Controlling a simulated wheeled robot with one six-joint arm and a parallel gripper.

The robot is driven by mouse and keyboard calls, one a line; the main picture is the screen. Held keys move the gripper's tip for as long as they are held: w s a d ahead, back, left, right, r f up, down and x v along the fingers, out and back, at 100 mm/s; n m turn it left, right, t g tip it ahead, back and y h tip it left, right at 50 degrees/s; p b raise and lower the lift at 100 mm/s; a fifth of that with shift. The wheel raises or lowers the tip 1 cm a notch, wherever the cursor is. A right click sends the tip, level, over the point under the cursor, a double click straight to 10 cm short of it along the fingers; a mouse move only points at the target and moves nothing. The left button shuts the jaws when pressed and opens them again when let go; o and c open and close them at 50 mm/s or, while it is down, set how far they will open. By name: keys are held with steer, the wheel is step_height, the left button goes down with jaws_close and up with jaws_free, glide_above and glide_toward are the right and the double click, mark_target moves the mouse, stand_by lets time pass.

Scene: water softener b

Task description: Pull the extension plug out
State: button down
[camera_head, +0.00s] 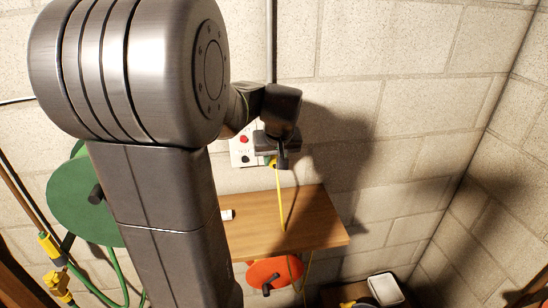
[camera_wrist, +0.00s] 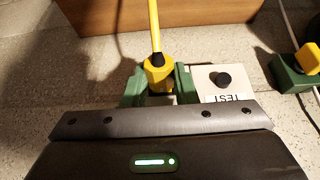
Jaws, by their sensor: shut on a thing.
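The yellow extension plug (camera_wrist: 158,70) is between the green fingers of my gripper (camera_wrist: 159,86) in the wrist view. The gripper is shut on it. Its yellow cord runs away from the plug and hangs down the wall in the head view (camera_head: 281,205). The white outlet plate (camera_wrist: 223,84) with a black button and the word TEST is beside the right finger. The plate also shows in the head view (camera_head: 240,155), partly behind my gripper (camera_head: 277,150). The plug's prongs and the socket are hidden, so I cannot tell how deep it sits.
A wooden shelf (camera_head: 305,220) is just below the outlet. An orange reel (camera_head: 275,271) hangs under it. A green reel (camera_head: 72,205) is at the left, partly behind my arm. A white container (camera_head: 386,289) is low on the right. The block wall right of the outlet is bare.

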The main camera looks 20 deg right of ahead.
steer(key=shift+s+a+r+b, duration=0.1)
steer(key=shift+s+a+b, duration=0.15)
steer(key=shift+s, duration=1.05)
steer(key=shift+s+a+b, duration=0.1)
steer(key=shift+s+a, duration=0.25)
steer(key=shift+s, duration=0.9)
steer(key=shift+r, duration=0.1)
